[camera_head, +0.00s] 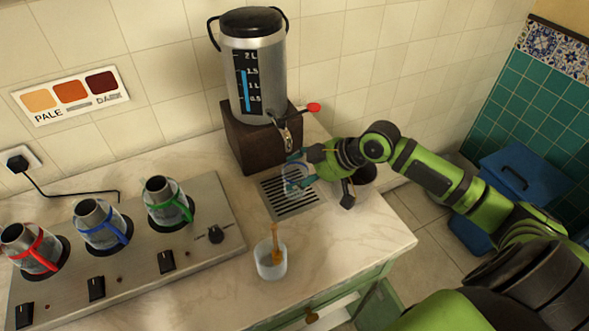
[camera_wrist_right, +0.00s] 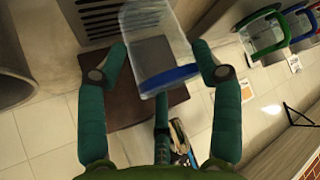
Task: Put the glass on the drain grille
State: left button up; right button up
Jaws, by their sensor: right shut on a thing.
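A clear glass (camera_head: 294,176) is between the teal fingers of my right gripper (camera_head: 301,175), over the drain grille (camera_head: 291,204) in the head view. I cannot tell whether its base touches the slats. In the right wrist view the glass (camera_wrist_right: 155,40) has a blue band at its near end. The fingers of my right gripper (camera_wrist_right: 160,62) lie on both sides of it, and the slats of the drain grille (camera_wrist_right: 98,18) show beside it. My left gripper is not in view.
The samovar (camera_head: 255,70) stands on a dark block (camera_head: 250,142) behind the grille, its tap (camera_head: 286,138) close to my right gripper. A dark pot (camera_head: 366,177) is just right of it. A cup with a wooden stick (camera_head: 270,265) stands in front. A stove panel (camera_head: 205,255) holds several coloured-handled vessels.

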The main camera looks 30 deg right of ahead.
aim_at(294, 163)
jog(key=w, duration=0.3)
jog(key=shift+w+r, duration=0.1)
jog(key=shift+w, duration=0.2)
jog(key=shift+f+p, duration=0.9)
jog(key=shift+f, duration=0.7)
jog(key=shift+d+f, duration=0.1)
jog(key=shift+f, duration=0.15)
jog(key=o, duration=1.2)
jog(key=b+v, duration=0.2)
jog(key=v, duration=1)
